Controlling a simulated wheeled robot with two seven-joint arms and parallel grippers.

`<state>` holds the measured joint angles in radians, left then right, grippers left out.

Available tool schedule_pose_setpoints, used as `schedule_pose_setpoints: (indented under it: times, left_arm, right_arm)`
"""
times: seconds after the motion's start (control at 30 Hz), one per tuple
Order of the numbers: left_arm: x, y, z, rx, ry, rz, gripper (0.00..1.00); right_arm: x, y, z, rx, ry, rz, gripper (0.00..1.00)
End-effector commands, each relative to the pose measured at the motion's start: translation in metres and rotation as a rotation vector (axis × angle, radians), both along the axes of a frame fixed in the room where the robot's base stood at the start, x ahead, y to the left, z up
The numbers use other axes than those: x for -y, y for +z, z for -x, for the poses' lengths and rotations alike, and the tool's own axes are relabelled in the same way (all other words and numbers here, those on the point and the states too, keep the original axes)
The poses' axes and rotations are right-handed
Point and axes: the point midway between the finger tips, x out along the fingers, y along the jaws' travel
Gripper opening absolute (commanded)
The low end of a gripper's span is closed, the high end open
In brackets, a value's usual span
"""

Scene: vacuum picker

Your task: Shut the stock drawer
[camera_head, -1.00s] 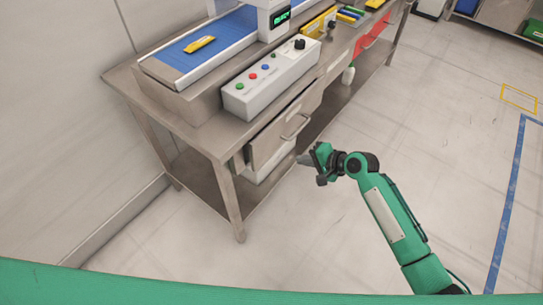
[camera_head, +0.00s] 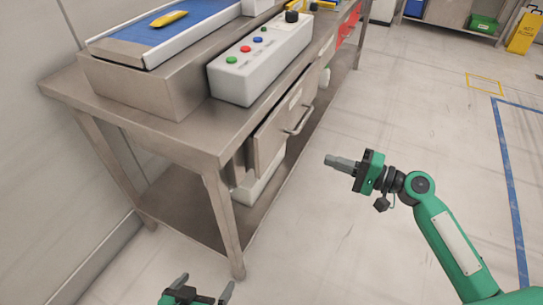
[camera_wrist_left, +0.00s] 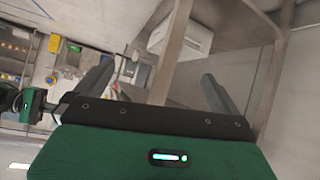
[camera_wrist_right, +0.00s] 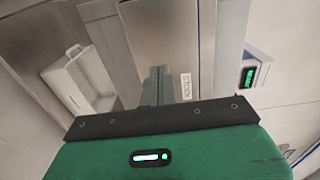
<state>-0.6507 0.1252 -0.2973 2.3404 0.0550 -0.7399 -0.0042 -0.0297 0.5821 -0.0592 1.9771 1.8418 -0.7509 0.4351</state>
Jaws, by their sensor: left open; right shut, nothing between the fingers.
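The stock drawer (camera_head: 268,143) is under the workbench top and its front stands out past the bench edge, partly open. Its bar handle (camera_head: 301,121) faces right. In the right wrist view the drawer front (camera_wrist_right: 188,50) fills the middle, with a label reading STOCK (camera_wrist_right: 186,86). My right gripper (camera_head: 328,160) is shut and empty, to the right of the drawer and apart from the handle in the head view. My left gripper (camera_head: 205,285) is open and empty, low at the bottom edge. The drawer's inside is hidden.
The metal workbench (camera_head: 190,138) carries a blue conveyor (camera_head: 165,28) and a white button box (camera_head: 260,58). A bench leg (camera_head: 223,222) stands near my left gripper. A white bin (camera_head: 258,184) sits on the lower shelf.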

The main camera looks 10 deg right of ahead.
Motion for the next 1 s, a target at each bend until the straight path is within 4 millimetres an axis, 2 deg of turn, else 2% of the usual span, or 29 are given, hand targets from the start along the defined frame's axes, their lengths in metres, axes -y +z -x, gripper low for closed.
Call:
schedule_pose_setpoints:
  times: [0.13, 0.27, 0.73, 1.0]
  left_arm:
    - [0.0, 0.011, 0.002, 0.018, -0.002, 0.011, 1.0]
    - [-0.001, 0.013, 0.002, 0.012, 0.0, 0.007, 1.0]
    - [-0.014, 0.013, 0.006, -0.069, 0.009, -0.041, 1.0]
    - [-0.017, 0.012, 0.009, -0.093, 0.01, -0.053, 1.0]
  right_arm:
    - [0.003, -0.001, 0.002, 0.014, -0.001, -0.01, 0.0]
    - [-0.006, 0.002, -0.004, 0.016, 0.0, -0.011, 0.0]
    - [-0.084, 0.002, -0.056, 0.016, 0.001, -0.012, 0.0]
    - [-0.109, 0.0, -0.073, 0.013, -0.001, -0.01, 0.0]
